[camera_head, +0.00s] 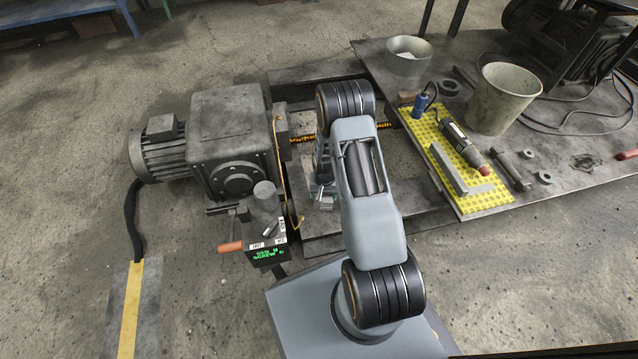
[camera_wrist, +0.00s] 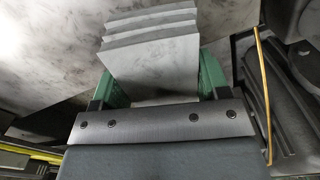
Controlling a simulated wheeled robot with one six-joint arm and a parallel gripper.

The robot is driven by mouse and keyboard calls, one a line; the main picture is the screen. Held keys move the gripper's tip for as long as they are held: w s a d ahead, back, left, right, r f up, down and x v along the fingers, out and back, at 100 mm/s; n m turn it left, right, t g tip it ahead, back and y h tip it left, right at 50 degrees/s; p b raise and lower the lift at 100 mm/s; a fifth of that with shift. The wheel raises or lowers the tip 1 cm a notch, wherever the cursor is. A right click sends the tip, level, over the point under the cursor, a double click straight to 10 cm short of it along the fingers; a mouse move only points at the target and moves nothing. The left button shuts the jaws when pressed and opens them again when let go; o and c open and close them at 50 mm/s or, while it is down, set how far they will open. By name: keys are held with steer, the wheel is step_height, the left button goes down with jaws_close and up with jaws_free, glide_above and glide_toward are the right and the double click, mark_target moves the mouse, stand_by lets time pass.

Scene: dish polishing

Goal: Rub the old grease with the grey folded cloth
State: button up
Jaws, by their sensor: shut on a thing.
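In the wrist view, the grey folded cloth (camera_wrist: 155,62) is a pale grey stack of several layers. My gripper (camera_wrist: 158,84) is shut on it, with one green finger on each side. The layered end sticks out beyond the fingers, over a mottled grey surface; I cannot tell whether it touches that surface. In the head view, my arm hides the gripper and the cloth. An orange-and-black rod (camera_head: 304,138) shows on both sides of my arm. I cannot tell for sure which mark is the old grease.
A grey motor and gearbox (camera_head: 228,140) stands left of my arm, with a small control box (camera_head: 264,255) in front. A workbench (camera_head: 560,185) at right bears a yellow mat (camera_head: 487,203) with tools, a bucket (camera_head: 502,98) and a round bin (camera_head: 408,64).

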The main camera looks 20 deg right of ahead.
steer(key=shift+r+p, duration=1.5)
steer(key=shift+r, duration=0.9)
